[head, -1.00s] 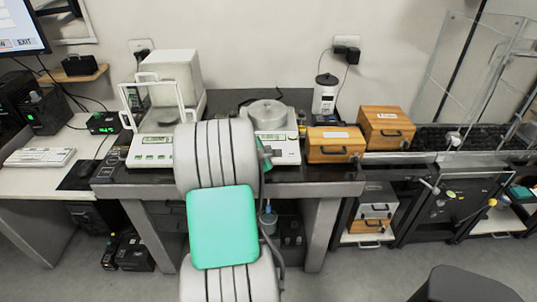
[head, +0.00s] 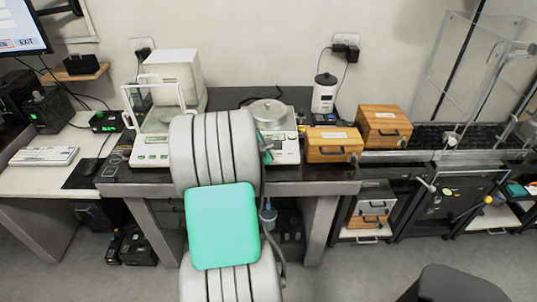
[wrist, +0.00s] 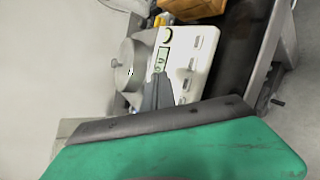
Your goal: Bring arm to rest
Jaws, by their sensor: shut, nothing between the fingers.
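My gripper (wrist: 157,94) shows in the wrist view as narrow grey fingers, closed together with nothing between them. Behind it in that view is the right-hand balance (wrist: 186,62), seen turned sideways, with its round grey pan area (wrist: 130,65) to the left. The same balance (head: 287,153) stands just right of the arm there. I cannot tell the exact gap between fingers and balance.
A balance with a glass draft shield (head: 150,152) stands left of the arm. Two wooden boxes (head: 333,145) (head: 384,126) and a white-and-black container (head: 324,94) are to the right. The dark weighing table (head: 330,174) has little bare top. A keyboard (head: 43,156) lies far left.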

